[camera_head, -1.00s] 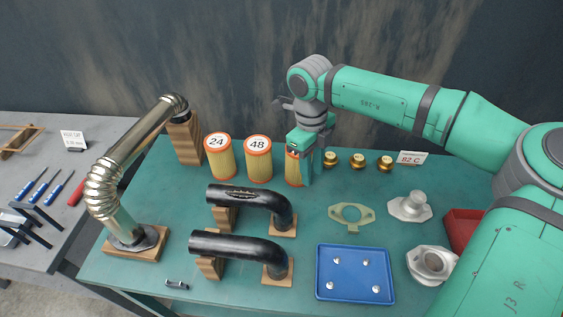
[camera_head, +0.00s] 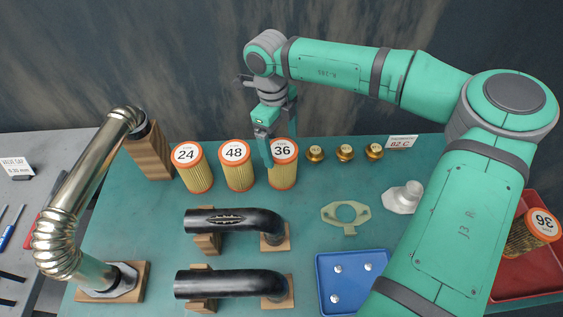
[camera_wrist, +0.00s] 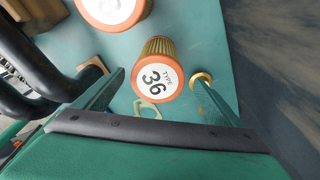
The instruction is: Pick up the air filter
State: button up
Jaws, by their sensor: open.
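Three orange-rimmed, yellow pleated air filters stand upright in a row at the back of the green table, labelled 24 (camera_head: 194,168), 48 (camera_head: 237,166) and 36 (camera_head: 284,166). My gripper (camera_head: 277,130) is open and empty at filter 36, one finger by its left front and the other behind it. In the wrist view, my open fingers (camera_wrist: 161,84) frame the top of filter 36 (camera_wrist: 158,78), with no clear contact. Filter 48 (camera_wrist: 114,12) is partly visible there. Another similar filter (camera_head: 530,232) leans in the red tray at right, its number looking upside down.
A metal exhaust pipe (camera_head: 85,195) stands at left. Two black pipes (camera_head: 235,221) (camera_head: 230,283) lie on wooden blocks in front. Brass caps (camera_head: 344,153) sit right of filter 36. A gasket (camera_head: 345,214), blue tray (camera_head: 325,268) and red tray (camera_head: 535,277) are farther forward.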

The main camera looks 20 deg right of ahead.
jog(key=shift+s+d+f, duration=0.1)
jog(key=shift+s+f, duration=0.1)
jog(key=shift+f, duration=1.1)
jog(key=shift+s+d+f, duration=0.1)
jog(key=shift+s+f, duration=0.05)
jog(key=shift+f, duration=1.2)
jog(key=shift+s+d+f, duration=0.1)
jog(key=shift+s+f, duration=0.1)
jog(key=shift+f, duration=1.1)
jog(key=shift+w+a, duration=0.1)
jog(key=c, duration=1.3)
